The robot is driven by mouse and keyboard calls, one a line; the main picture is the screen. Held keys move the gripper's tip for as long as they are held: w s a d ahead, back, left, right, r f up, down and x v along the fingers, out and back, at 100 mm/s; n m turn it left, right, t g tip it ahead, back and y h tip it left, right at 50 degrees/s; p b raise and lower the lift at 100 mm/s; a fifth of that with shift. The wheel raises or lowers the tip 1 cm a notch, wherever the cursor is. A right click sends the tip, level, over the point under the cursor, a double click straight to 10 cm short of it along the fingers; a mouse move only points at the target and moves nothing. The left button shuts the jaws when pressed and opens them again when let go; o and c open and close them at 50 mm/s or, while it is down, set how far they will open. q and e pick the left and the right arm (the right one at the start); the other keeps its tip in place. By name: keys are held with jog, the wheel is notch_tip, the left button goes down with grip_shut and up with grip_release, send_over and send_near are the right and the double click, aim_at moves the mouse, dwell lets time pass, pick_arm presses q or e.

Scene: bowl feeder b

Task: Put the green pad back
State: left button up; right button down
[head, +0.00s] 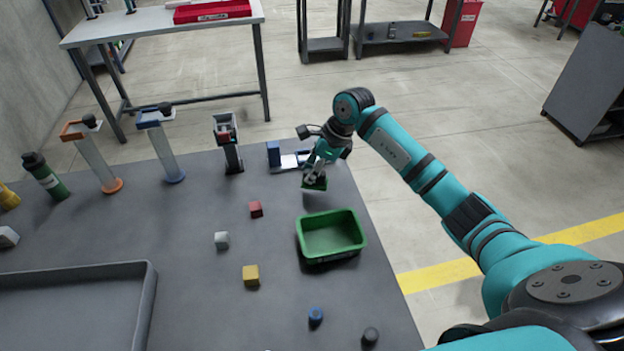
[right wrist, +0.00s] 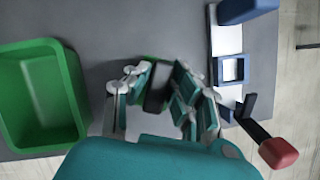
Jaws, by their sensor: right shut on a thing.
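The green pad (head: 316,185) is in the jaws of my right gripper (head: 314,175), at the far right part of the grey table. The gripper is shut on the pad, beyond the green bin (head: 331,234) and beside a white and blue fixture (head: 290,160). I cannot tell whether the pad touches the table. My left gripper is not in view.
The fixture in the right wrist view has a blue square frame (right wrist: 231,70) and a red-ended lever (right wrist: 278,152). Several upright stands and a grey tray (head: 148,300) are further left.

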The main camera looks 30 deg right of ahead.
jog(key=shift+f, duration=0.4)
notch_tip(320, 180, down, 3)
jog(key=shift+p, duration=0.3)
jog(key=shift+w, duration=0.1)
jog(key=shift+f+b, duration=0.25)
jog(key=shift+b, duration=0.05)
jog(key=c, duration=1.2)
grip_release()
jog(key=shift+r, duration=0.1)
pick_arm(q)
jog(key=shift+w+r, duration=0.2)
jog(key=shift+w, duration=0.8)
pick_arm(e)
jog(key=shift+o, duration=0.2)
